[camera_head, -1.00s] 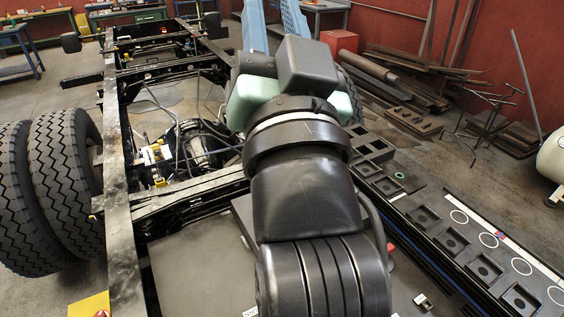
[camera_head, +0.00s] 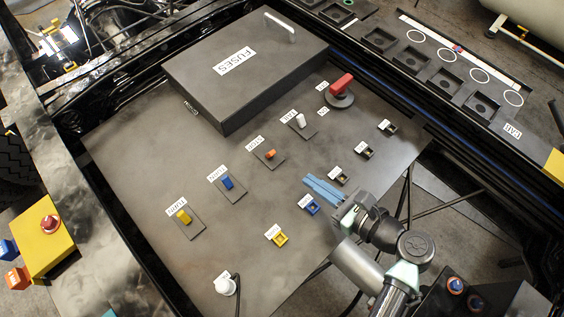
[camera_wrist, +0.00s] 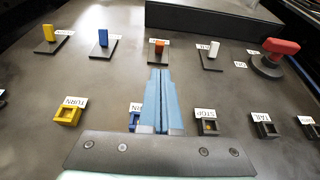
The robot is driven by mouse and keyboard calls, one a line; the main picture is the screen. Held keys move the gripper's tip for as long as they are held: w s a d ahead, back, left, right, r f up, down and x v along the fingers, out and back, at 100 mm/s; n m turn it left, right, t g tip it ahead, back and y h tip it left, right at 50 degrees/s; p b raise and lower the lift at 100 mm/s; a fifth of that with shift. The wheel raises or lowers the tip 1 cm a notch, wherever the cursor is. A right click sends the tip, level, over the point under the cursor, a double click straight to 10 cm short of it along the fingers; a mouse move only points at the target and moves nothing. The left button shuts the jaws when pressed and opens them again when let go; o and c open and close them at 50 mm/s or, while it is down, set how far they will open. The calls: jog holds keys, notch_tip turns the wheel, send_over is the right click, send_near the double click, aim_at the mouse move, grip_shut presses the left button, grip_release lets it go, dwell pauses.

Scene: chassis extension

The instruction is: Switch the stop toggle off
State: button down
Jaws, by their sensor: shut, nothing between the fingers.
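The orange toggle (camera_head: 270,154), which I take to be the stop toggle, is on a dark plate on the grey panel (camera_head: 130,160). Its label is hard to read. It also shows in the wrist view (camera_wrist: 159,45), looking shorter than the blue and white levers; which way it is tipped is unclear. My gripper (camera_head: 310,181) has light blue fingers pressed together, empty. In the head view the fingertips are right of and below the orange toggle, apart from it. In the wrist view my gripper (camera_wrist: 160,72) points toward that toggle, tips just below its plate.
A blue toggle (camera_head: 227,182) and a white toggle (camera_head: 300,120) flank the orange one. A yellow toggle (camera_head: 183,216) is farther left. A red rotary switch (camera_head: 341,86) and the raised fuse box (camera_head: 240,75) stand behind. Several small sockets, one labelled STOP (camera_wrist: 207,126), lie nearer my gripper.

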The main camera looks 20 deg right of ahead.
aim_at(284, 170)
jog(key=shift+s+f, duration=0.15)
jog(key=shift+w+a+f+b, duration=0.15)
jog(key=shift+w+f+b, duration=0.05)
jog(key=shift+w+b, duration=0.2)
jog(key=b+x, duration=0.5)
jog(key=x, duration=0.2)
jog(key=shift+w+a+f+b, duration=0.1)
jog(key=shift+w+f+b, duration=0.15)
jog(key=shift+b, duration=0.1)
jog(key=shift+w+a+b, duration=0.25)
jog(key=shift+w+b, duration=0.2)
jog(key=shift+w, duration=0.3)
jog(key=shift+r+p, duration=0.2)
jog(key=shift+p, duration=0.4)
